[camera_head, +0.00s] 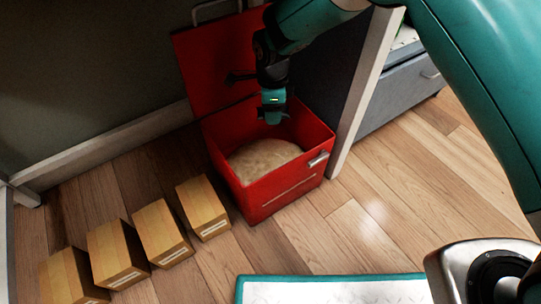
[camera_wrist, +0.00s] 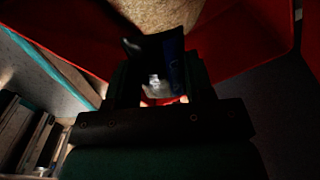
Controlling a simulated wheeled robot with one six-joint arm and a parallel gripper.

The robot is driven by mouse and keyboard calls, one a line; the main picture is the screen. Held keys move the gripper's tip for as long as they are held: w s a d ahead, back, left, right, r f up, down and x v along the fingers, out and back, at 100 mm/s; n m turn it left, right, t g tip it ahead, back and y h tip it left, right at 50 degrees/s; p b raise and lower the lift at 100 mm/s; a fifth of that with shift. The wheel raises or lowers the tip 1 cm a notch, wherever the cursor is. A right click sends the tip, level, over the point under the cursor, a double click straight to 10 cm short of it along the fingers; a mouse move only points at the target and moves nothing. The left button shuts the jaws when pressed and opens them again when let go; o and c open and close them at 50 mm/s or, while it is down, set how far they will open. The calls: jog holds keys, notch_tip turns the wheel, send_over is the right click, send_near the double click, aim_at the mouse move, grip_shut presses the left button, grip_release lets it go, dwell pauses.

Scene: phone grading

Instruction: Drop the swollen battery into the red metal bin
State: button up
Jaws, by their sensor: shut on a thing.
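The red metal bin (camera_head: 275,195) stands on the floor with its lid (camera_head: 205,70) raised at the back, and a pale sandy fill shows inside. My gripper (camera_head: 272,115) hangs over the bin's open top, above the fill. In the wrist view my gripper (camera_wrist: 157,65) is shut on a dark, blue-edged thing, which appears to be the battery (camera_wrist: 174,62). The view is dim, so its shape and swelling are hard to tell. The red bin walls (camera_wrist: 240,35) and sandy fill (camera_wrist: 160,12) show beyond it. In the head view the battery cannot be made out.
Several cardboard boxes (camera_head: 162,233) stand in a row on the wood floor left of the bin. A pale post (camera_head: 365,95) and a grey drawer unit (camera_head: 395,98) stand close on its right. A teal-edged white surface (camera_head: 335,290) lies at the front.

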notch_tip(320, 180, down, 4)
jog(key=b, duration=0.3)
jog(key=shift+f+b, duration=0.1)
jog(key=shift+b, duration=0.3)
jog(key=o, duration=1)
notch_tip(320, 180, up, 8)
jog(key=p, duration=0.5)
jog(key=shift+f, duration=0.15)
jog(key=shift+s+f, duration=0.1)
